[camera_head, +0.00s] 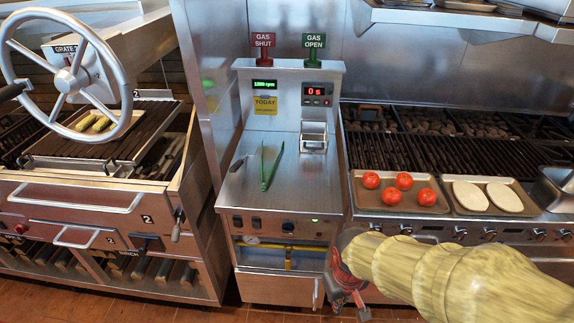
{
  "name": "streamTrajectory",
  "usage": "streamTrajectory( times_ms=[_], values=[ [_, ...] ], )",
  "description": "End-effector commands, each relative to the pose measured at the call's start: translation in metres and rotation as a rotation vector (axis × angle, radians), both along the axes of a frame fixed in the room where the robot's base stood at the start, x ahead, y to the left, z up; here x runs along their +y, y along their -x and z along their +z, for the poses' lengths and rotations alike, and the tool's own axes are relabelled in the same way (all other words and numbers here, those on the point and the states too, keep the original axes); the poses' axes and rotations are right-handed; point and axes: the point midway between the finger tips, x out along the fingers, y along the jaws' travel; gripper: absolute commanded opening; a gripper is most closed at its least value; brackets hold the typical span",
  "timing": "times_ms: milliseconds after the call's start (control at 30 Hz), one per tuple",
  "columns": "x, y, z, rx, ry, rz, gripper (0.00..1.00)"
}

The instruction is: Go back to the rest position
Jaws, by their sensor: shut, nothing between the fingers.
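My gripper (345,284) is at the lower middle right of the head view, low in front of the steel cabinet's right edge. Its fingers are close together and hold nothing. My yellow-sleeved arm (455,275) reaches in from the lower right corner. The gripper is below counter level and apart from the items on the counter. The arm hides part of the right grill's front panel.
Green tongs (271,167) lie on the middle steel counter (300,188). A tray with several tomatoes (404,181) and a tray with two pale oval pieces (470,196) sit on the right grill's front ledge. A large handwheel (72,80) stands over the left grill.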

Motion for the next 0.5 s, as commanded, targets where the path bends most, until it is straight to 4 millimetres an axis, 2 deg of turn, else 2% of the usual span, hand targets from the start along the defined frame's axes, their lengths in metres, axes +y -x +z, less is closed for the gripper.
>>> streamTrajectory(
  times_ms=[33,200,400,500],
  values=[
    [-0.009,0.014,0.029,-0.012,-0.012,-0.063,0.00],
    [-0.032,0.055,0.105,-0.089,-0.056,-0.200,0.00],
    [-0.050,0.061,0.174,-0.313,-0.101,-0.269,0.00],
    [-0.057,0.061,0.196,-0.380,-0.109,-0.290,0.00]
  ],
)
